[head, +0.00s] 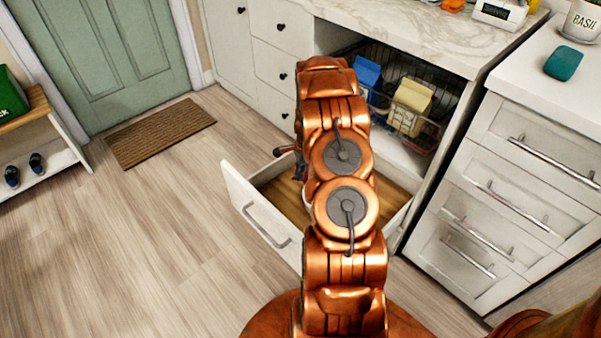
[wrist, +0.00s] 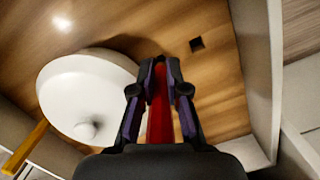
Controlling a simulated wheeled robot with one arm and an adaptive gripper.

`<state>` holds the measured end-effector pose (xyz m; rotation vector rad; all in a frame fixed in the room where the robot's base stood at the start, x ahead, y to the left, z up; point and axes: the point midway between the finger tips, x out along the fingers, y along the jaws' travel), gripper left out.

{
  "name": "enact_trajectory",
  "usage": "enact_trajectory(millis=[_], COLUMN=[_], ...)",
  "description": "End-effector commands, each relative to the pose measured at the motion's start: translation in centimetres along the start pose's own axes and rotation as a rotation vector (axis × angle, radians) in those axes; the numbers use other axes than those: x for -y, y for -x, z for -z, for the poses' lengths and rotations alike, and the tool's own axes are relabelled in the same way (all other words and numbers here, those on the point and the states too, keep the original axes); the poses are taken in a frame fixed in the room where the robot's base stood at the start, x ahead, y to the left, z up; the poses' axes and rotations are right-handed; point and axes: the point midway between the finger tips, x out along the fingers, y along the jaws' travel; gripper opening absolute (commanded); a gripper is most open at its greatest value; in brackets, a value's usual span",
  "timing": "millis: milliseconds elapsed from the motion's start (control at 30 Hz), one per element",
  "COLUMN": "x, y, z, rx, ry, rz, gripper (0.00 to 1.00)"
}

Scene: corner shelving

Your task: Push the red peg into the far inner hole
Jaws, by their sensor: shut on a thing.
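In the wrist view my gripper (wrist: 161,76) is shut on the red peg (wrist: 160,120), which shows as a red strip between the dark fingers. Beyond the fingertips lies a wooden drawer floor (wrist: 215,85). A dark square hole (wrist: 196,43) is in that floor, above and right of the fingertips, apart from the gripper. The far end of the peg is hidden between the fingers, so I cannot tell whether it touches the floor. In the head view my arm hides most of the gripper and the peg, over the open drawer (head: 250,205).
A white round object with a knob (wrist: 88,95) lies left of the gripper, close to the left finger. An orange bar (wrist: 25,150) is at the lower left. The drawer's pale wall (wrist: 258,60) bounds the right side. A wire basket (head: 432,130) with cartons stands on the shelf above.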

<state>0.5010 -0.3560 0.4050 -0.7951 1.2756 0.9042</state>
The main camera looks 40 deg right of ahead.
Motion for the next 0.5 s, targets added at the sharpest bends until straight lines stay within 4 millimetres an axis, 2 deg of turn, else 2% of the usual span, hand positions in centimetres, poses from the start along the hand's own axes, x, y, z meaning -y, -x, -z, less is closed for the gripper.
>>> enact_trajectory(millis=[500], x=[-0.03], y=[-0.9], z=[0.09], rx=[0.001], ry=[0.001], rz=[-0.001], gripper=[0.0])
